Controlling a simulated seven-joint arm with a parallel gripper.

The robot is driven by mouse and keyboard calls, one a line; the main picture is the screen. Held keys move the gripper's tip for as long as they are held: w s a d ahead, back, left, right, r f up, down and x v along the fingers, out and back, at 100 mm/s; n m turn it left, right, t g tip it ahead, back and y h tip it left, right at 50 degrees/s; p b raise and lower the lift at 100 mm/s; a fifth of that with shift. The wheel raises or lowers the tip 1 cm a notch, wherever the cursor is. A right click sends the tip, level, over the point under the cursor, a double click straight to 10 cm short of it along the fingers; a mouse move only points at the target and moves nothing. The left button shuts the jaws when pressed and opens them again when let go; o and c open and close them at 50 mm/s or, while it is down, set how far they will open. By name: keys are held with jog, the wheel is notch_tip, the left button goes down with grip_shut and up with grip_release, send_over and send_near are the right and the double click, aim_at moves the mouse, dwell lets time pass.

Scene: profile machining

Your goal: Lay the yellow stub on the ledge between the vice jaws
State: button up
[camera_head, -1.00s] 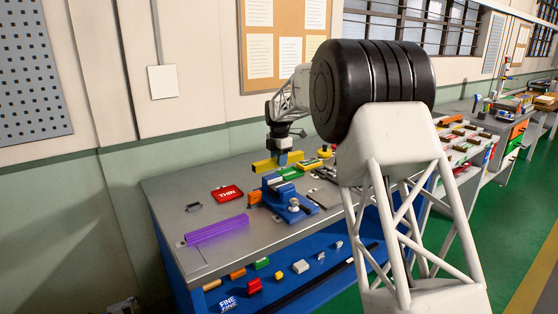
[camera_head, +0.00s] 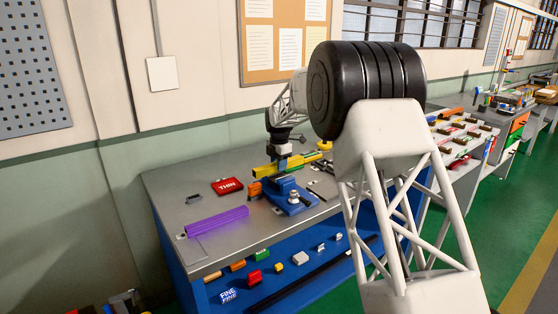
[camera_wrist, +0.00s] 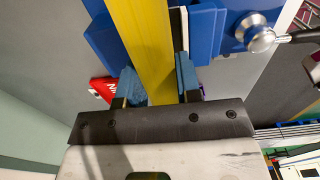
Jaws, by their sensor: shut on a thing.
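The yellow stub (camera_head: 264,172) is a bar held crosswise in my gripper (camera_head: 283,165), at the blue vice (camera_head: 294,199). In the wrist view the stub (camera_wrist: 143,35) runs up the picture from between the blue fingers of my gripper (camera_wrist: 157,88). My gripper is shut on it. Blue parts of the vice (camera_wrist: 208,35) show on both sides of the stub, so it lies over or in the jaw gap. The ledge is hidden, and I cannot tell whether the stub touches it.
A red THIN tray (camera_head: 227,186) and a purple bar (camera_head: 216,221) lie on the grey bench (camera_head: 165,190) left of the vice. The vice's round knob and handle (camera_wrist: 259,38) stand right in the wrist view. Bench space left of the vice is mostly clear.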

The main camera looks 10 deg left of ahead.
jog(key=shift+f, duration=0.75)
jog(key=o, duration=1.1)
jog(key=shift+r, duration=3.9)
